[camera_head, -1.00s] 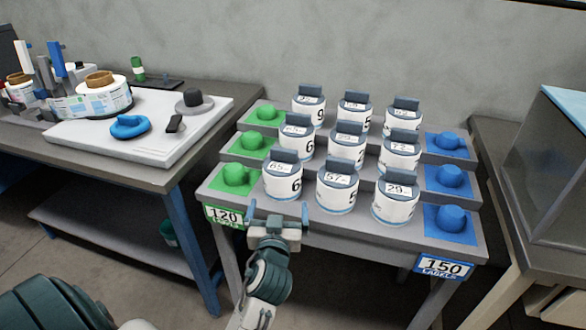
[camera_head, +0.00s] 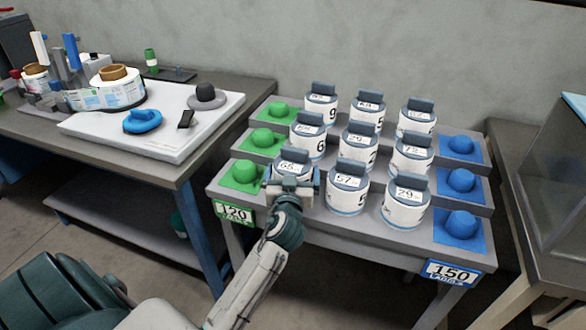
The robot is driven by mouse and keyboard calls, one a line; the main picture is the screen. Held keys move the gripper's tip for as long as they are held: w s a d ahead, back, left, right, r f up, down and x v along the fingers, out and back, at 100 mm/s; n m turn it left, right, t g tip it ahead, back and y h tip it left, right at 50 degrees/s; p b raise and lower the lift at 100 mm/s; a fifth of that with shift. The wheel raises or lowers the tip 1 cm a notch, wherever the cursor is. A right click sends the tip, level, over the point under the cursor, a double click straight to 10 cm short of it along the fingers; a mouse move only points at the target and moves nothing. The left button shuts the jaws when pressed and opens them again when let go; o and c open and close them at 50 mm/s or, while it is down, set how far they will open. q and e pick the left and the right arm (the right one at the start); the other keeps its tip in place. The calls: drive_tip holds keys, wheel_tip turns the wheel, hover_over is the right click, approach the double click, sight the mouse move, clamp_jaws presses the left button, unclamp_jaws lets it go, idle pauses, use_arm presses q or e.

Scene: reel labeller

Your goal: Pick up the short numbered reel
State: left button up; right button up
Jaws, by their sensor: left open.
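White numbered reels with grey-blue tops stand in three rows on a stepped grey rack (camera_head: 318,221). The front row holds a reel labelled 65 (camera_head: 291,160), a reel labelled 57 (camera_head: 347,190) and a reel labelled 29 (camera_head: 405,205). My left gripper (camera_head: 291,178) is open at the front-left reel and hides most of its body. Its fingers are to either side of that reel; I cannot tell whether they touch it. Which reel is the short one is not clear from this view. My right gripper is not in view.
Green pads with knobs (camera_head: 243,174) line the rack's left side, above a 120 sign (camera_head: 234,212). Blue pads with knobs (camera_head: 461,224) line the right, above a 150 sign (camera_head: 453,273). A bench with a white board (camera_head: 165,137) stands left; a glass-sided case (camera_head: 555,190) stands right.

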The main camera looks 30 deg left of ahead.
use_arm(q)
drive_tip(key=shift+w+a, duration=0.2)
drive_tip(key=shift+w, duration=0.2)
drive_tip(key=shift+s, duration=0.1)
drive_tip(key=shift+c, duration=0.4)
drive_tip(key=c, duration=0.7)
drive_tip(key=shift+r, duration=0.2)
